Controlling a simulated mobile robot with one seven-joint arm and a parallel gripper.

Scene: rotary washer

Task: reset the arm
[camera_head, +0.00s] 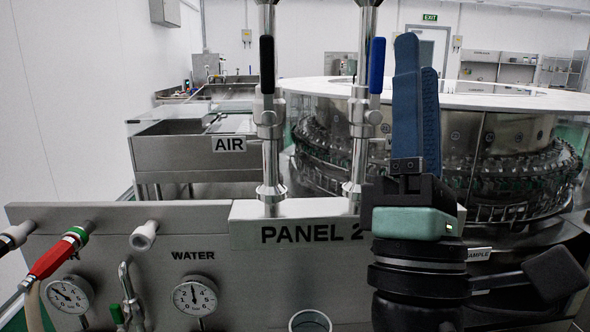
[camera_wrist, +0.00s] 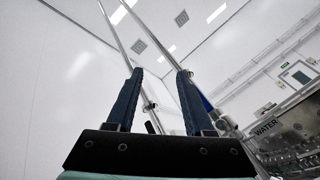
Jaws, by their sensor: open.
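My gripper (camera_head: 411,105) stands upright at the right of the head view, its blue fingers pointing up. It is in front of the rotary washer (camera_head: 500,95) and just right of the pipe with the blue-handled valve (camera_head: 377,66). In the head view one finger largely covers the other. In the wrist view my gripper (camera_wrist: 158,85) shows its two blue fingers apart, with nothing held between them. Behind them are the white wall, the ceiling and thin vertical pipes.
A black-handled valve (camera_head: 267,65) sits on the left pipe above the PANEL 2 plate (camera_head: 290,234). The front panel carries a water gauge (camera_head: 195,297), an air gauge (camera_head: 70,296) and a red hose fitting (camera_head: 52,258). A steel basin (camera_head: 180,158) stands behind at left.

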